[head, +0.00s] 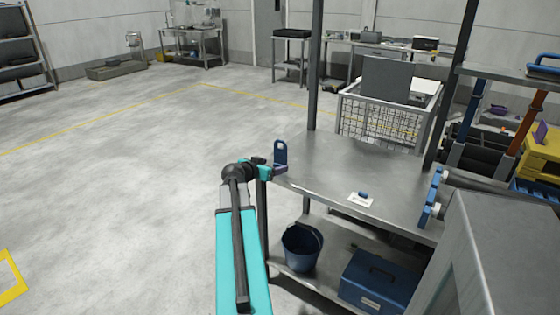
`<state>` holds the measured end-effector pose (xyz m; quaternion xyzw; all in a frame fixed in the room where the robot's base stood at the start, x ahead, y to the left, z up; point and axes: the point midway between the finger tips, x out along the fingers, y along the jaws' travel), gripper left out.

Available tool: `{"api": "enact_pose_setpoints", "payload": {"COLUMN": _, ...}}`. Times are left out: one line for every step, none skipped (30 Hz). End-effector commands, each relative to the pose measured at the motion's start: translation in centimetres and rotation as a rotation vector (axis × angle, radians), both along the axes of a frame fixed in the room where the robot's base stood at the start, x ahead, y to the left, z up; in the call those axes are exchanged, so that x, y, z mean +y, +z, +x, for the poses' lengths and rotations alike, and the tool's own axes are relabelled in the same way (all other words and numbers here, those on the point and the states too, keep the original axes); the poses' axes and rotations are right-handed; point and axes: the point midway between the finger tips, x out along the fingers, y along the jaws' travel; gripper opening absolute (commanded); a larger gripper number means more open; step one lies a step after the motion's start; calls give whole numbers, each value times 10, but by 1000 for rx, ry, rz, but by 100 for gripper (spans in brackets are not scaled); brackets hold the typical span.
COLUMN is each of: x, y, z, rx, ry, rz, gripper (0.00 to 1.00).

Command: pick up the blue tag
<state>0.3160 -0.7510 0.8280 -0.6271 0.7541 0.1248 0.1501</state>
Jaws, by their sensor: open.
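A blue upright piece with a hole near its top, shaped like a tag (281,152), stands at the near left corner of the steel table (330,170). My gripper (280,169) is at that corner, close to the foot of the blue piece. Its jaws are open and small in the view; I cannot tell whether they touch the piece or are around it. A second, small blue item (363,194) lies on a white card (360,200) on the table, to the right of my gripper. I cannot tell for sure which one is the tag.
A dark post (315,70) rises at the table's back left. Blue-handled fittings (432,200) and a grey cabinet (500,250) bound the right side. Below are a blue bucket (302,247) and a blue toolbox (380,285).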

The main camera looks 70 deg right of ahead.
Motion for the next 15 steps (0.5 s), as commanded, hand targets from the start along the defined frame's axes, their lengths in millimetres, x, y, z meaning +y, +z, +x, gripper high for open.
{"api": "enact_pose_setpoints", "payload": {"x": 0, "y": 0, "z": 0, "rx": 0, "ry": 0, "rz": 0, "gripper": 69}}
{"api": "enact_pose_setpoints", "payload": {"x": 0, "y": 0, "z": 0, "rx": 0, "ry": 0, "rz": 0, "gripper": 69}}
{"api": "enact_pose_setpoints", "payload": {"x": 0, "y": 0, "z": 0, "rx": 0, "ry": 0, "rz": 0, "gripper": 69}}
{"api": "enact_pose_setpoints", "payload": {"x": -1, "y": 0, "z": 0, "rx": 0, "ry": 0, "rz": 0, "gripper": 69}}
{"api": "enact_pose_setpoints", "payload": {"x": -1, "y": 0, "z": 0, "rx": 0, "ry": 0, "rz": 0, "gripper": 69}}
{"api": "enact_pose_setpoints", "payload": {"x": -2, "y": 0, "z": 0, "rx": 0, "ry": 0, "rz": 0, "gripper": 69}}
{"api": "enact_pose_setpoints", "payload": {"x": -4, "y": -1, "z": 0, "rx": 0, "ry": 0, "rz": 0, "gripper": 69}}
{"api": "enact_pose_setpoints", "payload": {"x": -5, "y": -1, "z": 0, "rx": 0, "ry": 0, "rz": 0, "gripper": 69}}
{"api": "enact_pose_setpoints", "payload": {"x": -8, "y": -2, "z": -1, "rx": 0, "ry": 0, "rz": 0, "gripper": 69}}
{"api": "enact_pose_setpoints", "payload": {"x": -10, "y": -3, "z": -1, "rx": 0, "ry": 0, "rz": 0, "gripper": 69}}
{"api": "enact_pose_setpoints", "payload": {"x": -13, "y": -4, "z": -1, "rx": 0, "ry": 0, "rz": 0, "gripper": 69}}
{"api": "enact_pose_setpoints", "payload": {"x": -17, "y": -5, "z": -2, "rx": 1, "ry": 0, "rz": 0, "gripper": 69}}
{"api": "enact_pose_setpoints", "payload": {"x": -20, "y": -6, "z": -2, "rx": 1, "ry": -1, "rz": 0, "gripper": 69}}
{"api": "enact_pose_setpoints", "payload": {"x": -23, "y": -7, "z": -3, "rx": 1, "ry": -1, "rz": 0, "gripper": 69}}
{"api": "enact_pose_setpoints", "payload": {"x": -27, "y": -9, "z": -4, "rx": 2, "ry": -1, "rz": 0, "gripper": 69}}
